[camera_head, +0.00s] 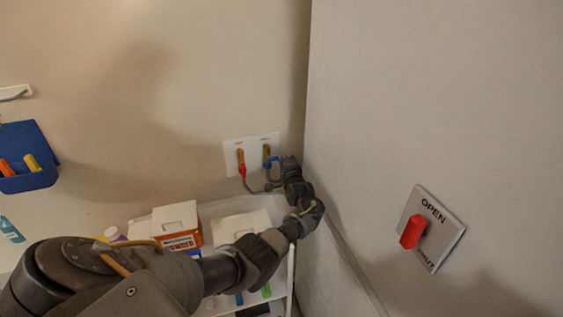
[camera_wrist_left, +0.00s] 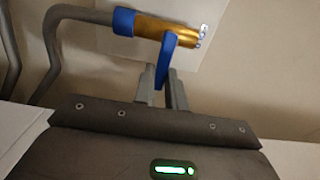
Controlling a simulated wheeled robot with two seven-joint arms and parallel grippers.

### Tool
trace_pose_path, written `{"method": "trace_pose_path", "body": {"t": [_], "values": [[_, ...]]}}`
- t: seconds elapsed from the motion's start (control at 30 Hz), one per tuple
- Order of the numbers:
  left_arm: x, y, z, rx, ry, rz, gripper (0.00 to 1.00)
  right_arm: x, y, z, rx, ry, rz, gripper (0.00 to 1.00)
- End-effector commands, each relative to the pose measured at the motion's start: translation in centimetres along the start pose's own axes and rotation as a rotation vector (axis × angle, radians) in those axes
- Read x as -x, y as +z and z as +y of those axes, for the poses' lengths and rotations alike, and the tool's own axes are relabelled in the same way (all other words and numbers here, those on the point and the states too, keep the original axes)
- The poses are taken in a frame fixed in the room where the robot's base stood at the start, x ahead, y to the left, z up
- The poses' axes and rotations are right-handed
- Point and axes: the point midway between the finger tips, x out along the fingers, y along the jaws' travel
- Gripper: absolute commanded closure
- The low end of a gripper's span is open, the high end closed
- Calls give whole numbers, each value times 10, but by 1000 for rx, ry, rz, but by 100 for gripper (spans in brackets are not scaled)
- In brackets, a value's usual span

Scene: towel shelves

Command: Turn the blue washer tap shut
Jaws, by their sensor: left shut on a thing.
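The blue washer tap has a brass body (camera_wrist_left: 160,28) with a blue collar and a blue lever (camera_wrist_left: 166,58). It sits on a white wall plate (camera_head: 230,153) near the corner in the head view, where its brass part (camera_head: 266,150) shows beside my arm. My left gripper (camera_wrist_left: 168,82) is shut on the blue lever, which runs down between its two grey fingers. In the wrist view the lever points away from the brass body, across its length. The left gripper (camera_head: 279,162) partly covers the tap in the head view. My right gripper is not in view.
A red-handled tap (camera_head: 242,169) stands just left on the same plate. Grey hoses run below. A shelf with an orange-and-white box (camera_head: 178,240) lies under my left arm. A wall panel (camera_head: 450,80) stands close right, with a red OPEN/SHUT handle (camera_head: 412,230).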

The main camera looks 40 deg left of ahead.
Motion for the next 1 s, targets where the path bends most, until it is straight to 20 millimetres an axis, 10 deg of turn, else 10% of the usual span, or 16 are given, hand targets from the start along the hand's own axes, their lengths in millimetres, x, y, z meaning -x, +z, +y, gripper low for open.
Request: {"method": "trace_pose_path", "body": {"t": [0.53, 0.7, 1.0], "values": [[0, 0, -2, 25, -3, 1, 100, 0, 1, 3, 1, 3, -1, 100], [0, 0, -2, 24, -2, 1, 65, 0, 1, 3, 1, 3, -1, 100], [1, 0, -1, 22, -1, 1, 65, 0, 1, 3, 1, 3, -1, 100]]}}
